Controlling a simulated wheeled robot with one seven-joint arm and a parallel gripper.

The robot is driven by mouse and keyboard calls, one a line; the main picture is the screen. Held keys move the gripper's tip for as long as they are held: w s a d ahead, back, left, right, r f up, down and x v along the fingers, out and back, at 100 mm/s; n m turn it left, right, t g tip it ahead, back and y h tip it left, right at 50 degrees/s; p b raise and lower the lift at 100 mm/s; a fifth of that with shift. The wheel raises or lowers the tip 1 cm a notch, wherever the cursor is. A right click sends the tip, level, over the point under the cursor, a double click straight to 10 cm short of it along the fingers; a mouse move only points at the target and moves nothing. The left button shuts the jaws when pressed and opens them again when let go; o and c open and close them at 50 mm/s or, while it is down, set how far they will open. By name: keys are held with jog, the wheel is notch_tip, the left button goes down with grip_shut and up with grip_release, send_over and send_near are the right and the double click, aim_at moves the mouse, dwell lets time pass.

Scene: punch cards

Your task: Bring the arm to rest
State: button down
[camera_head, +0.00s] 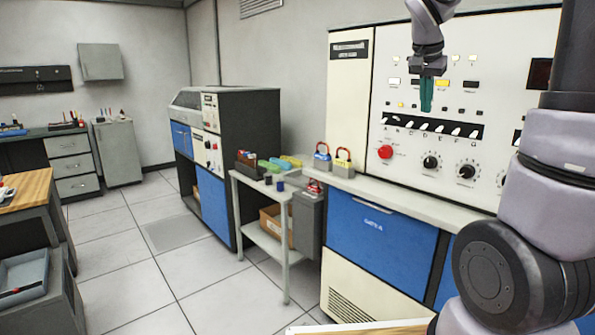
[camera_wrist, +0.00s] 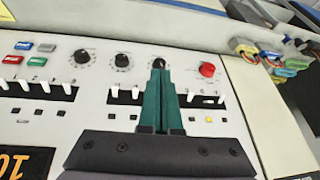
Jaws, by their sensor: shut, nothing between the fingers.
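My gripper (camera_head: 426,94) hangs at the upper right of the head view, in front of the white control panel (camera_head: 480,75). Its teal fingers point down and are shut with nothing between them. In the wrist view the fingers (camera_wrist: 159,75) lie together, over the panel's row of white toggle switches and close to a black knob. I cannot tell whether the fingertips touch the panel. My arm fills the right side of the head view, bent, with its upper links partly out of frame.
Below the panel is a counter with a blue cabinet door (camera_head: 380,244). Padlocks (camera_head: 343,162) stand at its left end. A small grey cart (camera_head: 262,190) with colored items is beside it. A wooden desk (camera_head: 22,190) is at far left. The tiled floor between is clear.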

jog(key=s+a+n+t+y, duration=0.1)
jog(key=s+a+n+y, duration=0.1)
jog(key=s+a, duration=0.4)
jog(key=s+a+f+n+t+y, duration=0.1)
jog(key=s+a, duration=0.5)
jog(key=s, duration=0.9)
jog(key=shift+n+t+y, duration=0.6)
jog(key=shift+n+y, duration=0.4)
jog(key=shift+n, duration=0.1)
jog(key=shift+a, duration=0.1)
